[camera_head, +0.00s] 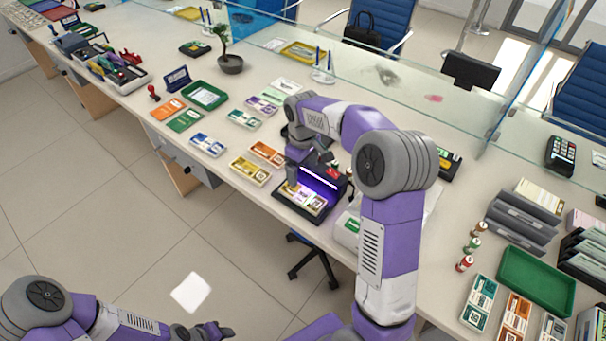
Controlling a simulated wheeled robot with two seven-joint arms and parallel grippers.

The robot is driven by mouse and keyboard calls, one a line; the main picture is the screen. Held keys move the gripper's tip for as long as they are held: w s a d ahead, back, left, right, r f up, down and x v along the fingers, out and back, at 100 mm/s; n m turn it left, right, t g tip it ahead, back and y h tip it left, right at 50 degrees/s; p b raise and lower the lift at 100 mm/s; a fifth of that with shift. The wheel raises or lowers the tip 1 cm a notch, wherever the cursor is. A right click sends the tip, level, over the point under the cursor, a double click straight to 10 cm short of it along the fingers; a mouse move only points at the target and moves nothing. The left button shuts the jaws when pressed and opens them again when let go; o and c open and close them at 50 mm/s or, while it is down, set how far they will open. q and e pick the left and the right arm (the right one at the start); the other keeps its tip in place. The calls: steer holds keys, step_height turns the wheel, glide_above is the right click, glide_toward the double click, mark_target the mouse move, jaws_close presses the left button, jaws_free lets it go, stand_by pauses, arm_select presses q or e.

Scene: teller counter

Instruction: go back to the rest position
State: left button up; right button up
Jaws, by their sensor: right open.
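My right arm rises from the lower right, bends over the counter (130,105) and points its hand down. The right gripper (293,178) is open at the left side of a black device with a purple light (322,178). Banknotes (303,197) lie in the lit front part of the device. I cannot tell whether the fingers touch the device or the notes. My left gripper (222,331) is low at the bottom left, over the floor and away from the counter. Its fingers are too small to tell open from shut.
Several banknote stacks, among them a yellow one (250,170), lie left of the device. A green tray (205,95), a potted bonsai (230,64) and a glass screen (390,75) stand behind. Another green tray (537,281) is at right. The floor before the counter is mostly clear.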

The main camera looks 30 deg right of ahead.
steer(key=shift+r, duration=0.3)
